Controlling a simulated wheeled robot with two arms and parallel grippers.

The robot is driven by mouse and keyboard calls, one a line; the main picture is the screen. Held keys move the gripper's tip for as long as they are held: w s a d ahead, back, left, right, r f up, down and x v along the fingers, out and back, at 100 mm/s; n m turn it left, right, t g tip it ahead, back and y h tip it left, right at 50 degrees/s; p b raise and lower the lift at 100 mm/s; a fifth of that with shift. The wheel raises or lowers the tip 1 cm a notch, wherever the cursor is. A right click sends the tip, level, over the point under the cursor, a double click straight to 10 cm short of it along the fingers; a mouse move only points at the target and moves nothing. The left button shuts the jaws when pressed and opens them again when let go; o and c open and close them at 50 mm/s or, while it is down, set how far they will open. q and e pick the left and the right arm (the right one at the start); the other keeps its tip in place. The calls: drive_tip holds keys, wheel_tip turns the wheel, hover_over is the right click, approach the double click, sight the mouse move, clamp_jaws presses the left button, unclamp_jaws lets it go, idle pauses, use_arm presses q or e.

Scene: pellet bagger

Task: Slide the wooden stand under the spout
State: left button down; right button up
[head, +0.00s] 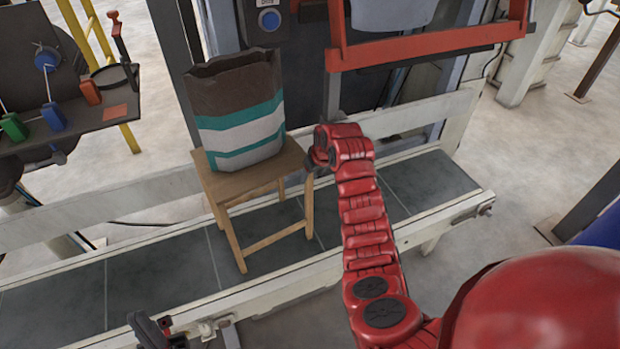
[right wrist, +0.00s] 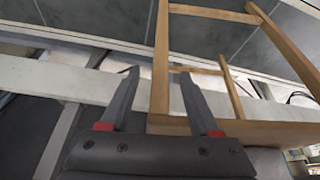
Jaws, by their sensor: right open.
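The wooden stand (head: 262,186) stands upright on the conveyor, left of the spout, with a brown, teal and white bag (head: 238,110) on its top. The grey spout (head: 390,14) hangs at the upper right above a red frame (head: 430,45). My right gripper (head: 311,160) is at the stand's right side, mostly hidden by my red arm. In the right wrist view my right gripper (right wrist: 160,72) is open, with a leg of the stand (right wrist: 160,65) showing between its fingers. My left gripper (head: 158,330) is at the bottom left, away from the stand; its jaws are unclear.
The conveyor (head: 150,270) has dark plates and pale side rails (head: 90,215). Its bed is clear left and right of the stand. A control box with a blue button (head: 269,19) is behind the bag. A dark tool panel (head: 75,120) stands at the far left.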

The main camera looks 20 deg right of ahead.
sight(311, 178)
drive_tip(key=shift+x, duration=2)
drive_tip(key=shift+s, duration=0.1)
clamp_jaws()
